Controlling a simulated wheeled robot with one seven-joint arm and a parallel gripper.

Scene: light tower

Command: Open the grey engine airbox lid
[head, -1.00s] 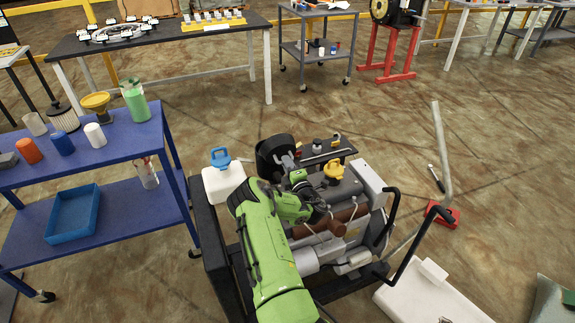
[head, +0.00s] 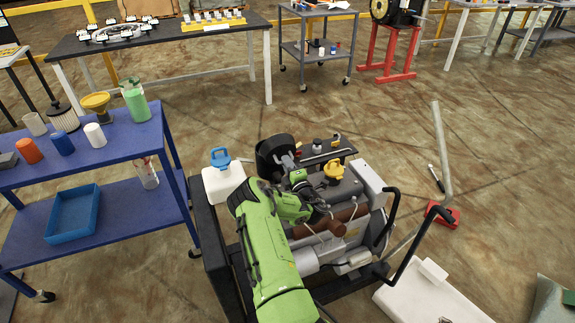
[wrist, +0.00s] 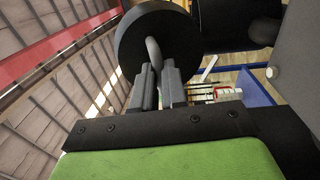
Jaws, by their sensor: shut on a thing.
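A dark round lid (wrist: 150,35) fills the top of the wrist view, seen face-on with a small grey handle (wrist: 153,50) on it. It looks like the airbox lid. My gripper (wrist: 158,72) is shut on that handle, one finger on each side. In the head view a dark round part (head: 268,158), which looks like the same lid, stands tilted at the back left of the engine (head: 340,225). My gripper (head: 291,161) reaches it from the front. My green arm hides part of the engine and the airbox body.
A white jug with a blue cap (head: 222,180) stands just left of the lid. A yellow cap (head: 333,170) and a black tray of small parts (head: 325,153) are to the right. A blue cart (head: 90,160) stands at left.

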